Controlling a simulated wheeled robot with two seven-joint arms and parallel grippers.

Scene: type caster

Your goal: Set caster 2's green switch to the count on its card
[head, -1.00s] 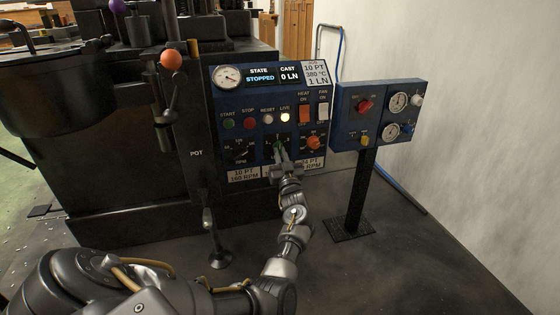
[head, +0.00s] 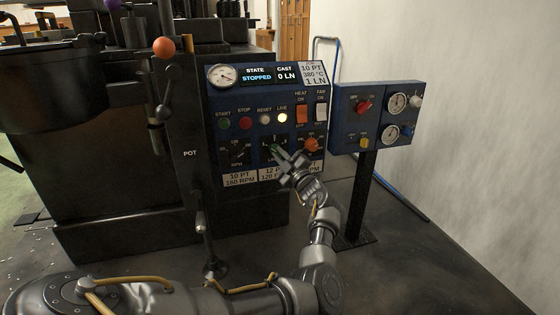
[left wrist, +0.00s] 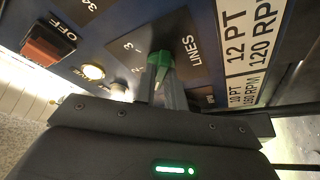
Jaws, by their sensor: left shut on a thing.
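The green switch (head: 274,149) is a small knob on a black plate at the lower middle of the blue panel (head: 237,108). In the left wrist view, the green switch (left wrist: 160,60) sits beside the word LINES and printed numbers. My left gripper (head: 284,158) is shut on it, its fingers tilted toward the upper left in the head view; its fingers also show at the knob in the left wrist view (left wrist: 162,88). The card (head: 313,73) at the panel's top right reads 10 PT, 380 °C, 1 LN. My right gripper is out of view.
An orange knob (head: 311,145) sits just right of the green switch. The display (head: 271,75) reads STOPPED and 0 LN. A blue pedestal box (head: 372,117) stands to the right.

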